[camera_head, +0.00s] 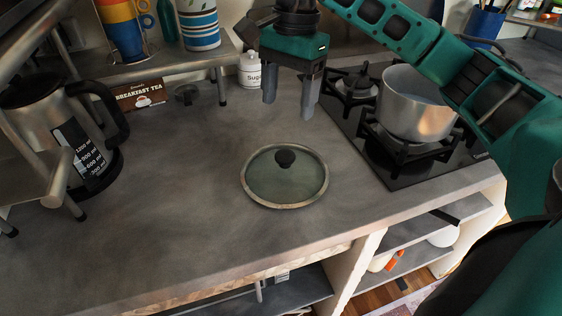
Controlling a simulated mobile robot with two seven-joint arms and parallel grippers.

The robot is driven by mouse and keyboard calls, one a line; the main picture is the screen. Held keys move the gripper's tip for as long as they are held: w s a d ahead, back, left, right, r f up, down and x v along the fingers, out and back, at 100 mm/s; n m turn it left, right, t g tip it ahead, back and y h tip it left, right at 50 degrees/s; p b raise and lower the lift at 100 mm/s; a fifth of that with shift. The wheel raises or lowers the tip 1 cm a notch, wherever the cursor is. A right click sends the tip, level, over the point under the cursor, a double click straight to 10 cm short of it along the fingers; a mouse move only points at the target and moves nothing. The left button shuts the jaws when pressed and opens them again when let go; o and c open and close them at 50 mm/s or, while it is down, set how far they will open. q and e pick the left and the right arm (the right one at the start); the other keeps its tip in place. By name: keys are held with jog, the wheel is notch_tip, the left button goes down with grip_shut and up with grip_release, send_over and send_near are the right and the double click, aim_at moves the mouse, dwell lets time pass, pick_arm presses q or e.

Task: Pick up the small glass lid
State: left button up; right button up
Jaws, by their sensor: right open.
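The small glass lid (268,184) lies flat on the grey counter. It has a metal rim and a black knob (285,158) on top. My right gripper (289,110) is above and behind the lid, pointing down, with its two grey fingers apart and nothing between them. It does not touch the lid. My left gripper does not show.
A steel pot (415,105) stands on the black gas stove (392,172) to the right. A kettle (62,130) stands at the left. A sugar jar (250,72) and a breakfast tea box (139,95) are at the back. The counter (180,220) around the lid is clear.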

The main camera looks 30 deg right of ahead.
aim_at(286, 154)
jog(key=f, duration=0.3)
jog(key=s+f, duration=0.1)
jog(key=f, duration=0.3)
jog(key=a+f, duration=0.1)
jog(key=f, duration=0.3)
jog(key=shift+s+a, duration=0.1)
jog(key=shift+s, duration=0.05)
grip_shut()
dwell(0.4)
